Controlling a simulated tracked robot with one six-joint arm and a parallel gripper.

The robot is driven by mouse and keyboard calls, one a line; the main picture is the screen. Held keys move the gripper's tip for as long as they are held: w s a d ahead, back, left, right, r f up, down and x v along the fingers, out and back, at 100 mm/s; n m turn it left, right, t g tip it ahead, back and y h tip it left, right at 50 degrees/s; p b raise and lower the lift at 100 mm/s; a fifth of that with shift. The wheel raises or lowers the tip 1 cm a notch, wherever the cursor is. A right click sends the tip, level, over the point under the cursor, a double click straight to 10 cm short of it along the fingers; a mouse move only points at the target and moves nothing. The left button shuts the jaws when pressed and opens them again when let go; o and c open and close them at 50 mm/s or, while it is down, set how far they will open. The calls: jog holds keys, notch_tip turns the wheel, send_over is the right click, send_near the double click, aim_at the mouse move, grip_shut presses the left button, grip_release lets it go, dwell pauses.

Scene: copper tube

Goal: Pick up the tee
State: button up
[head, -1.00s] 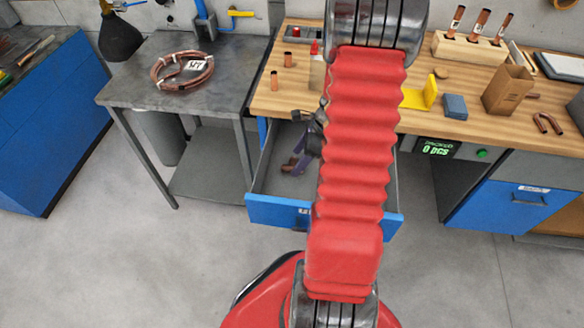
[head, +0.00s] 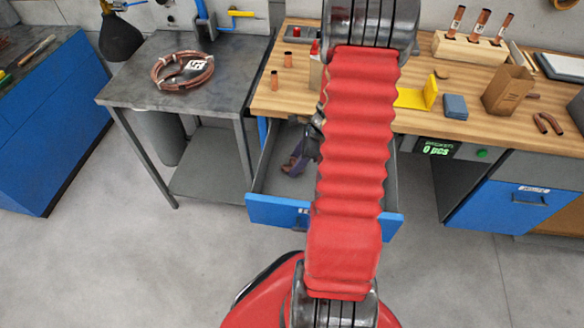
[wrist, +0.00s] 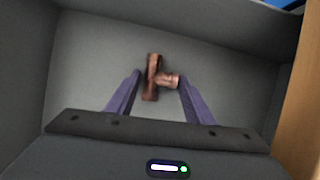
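The copper tee (wrist: 153,80) lies on the grey floor of the open drawer (wrist: 90,60), its long run pointing roughly up the wrist picture and its branch to the right. My gripper (wrist: 161,78) is open, with one purple finger on each side of the tee. The left finger is near the run and the right finger is near the branch end. Contact cannot be told. In the head view, part of the tee (head: 290,165) shows in the drawer beside my gripper (head: 298,160), and my red arm hides much of the drawer.
The drawer walls stand close around my gripper, with the blue drawer front (head: 275,211) nearest my base. The wooden bench top (head: 415,118) lies above, holding a yellow bracket (head: 430,93) and a tube rack (head: 470,50). A steel table (head: 130,80) with a copper coil stands left.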

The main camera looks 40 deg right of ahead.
jog(key=c, duration=0.7)
jog(key=shift+r, duration=5)
